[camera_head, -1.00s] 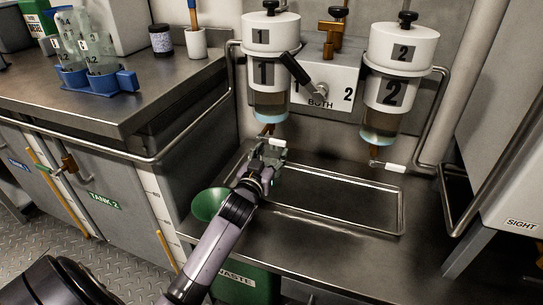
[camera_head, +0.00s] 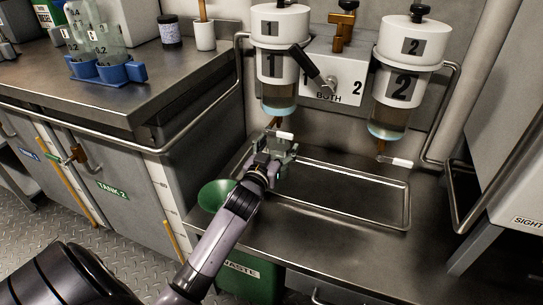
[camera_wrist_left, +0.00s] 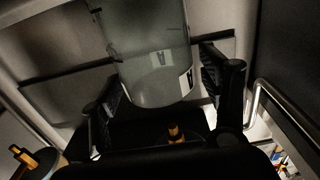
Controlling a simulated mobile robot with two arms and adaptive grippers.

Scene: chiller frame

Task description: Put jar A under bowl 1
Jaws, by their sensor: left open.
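My right gripper is not in view.
Bowl 2 (camera_head: 390,123) hangs to the right. The shallow metal tray (camera_head: 350,215) looks bare on its right side. A green funnel (camera_head: 215,195) sits left of my arm. Clear bottles stand in a blue rack (camera_head: 108,73) on the left counter. A bent metal rail (camera_head: 447,110) flanks bowl 2.

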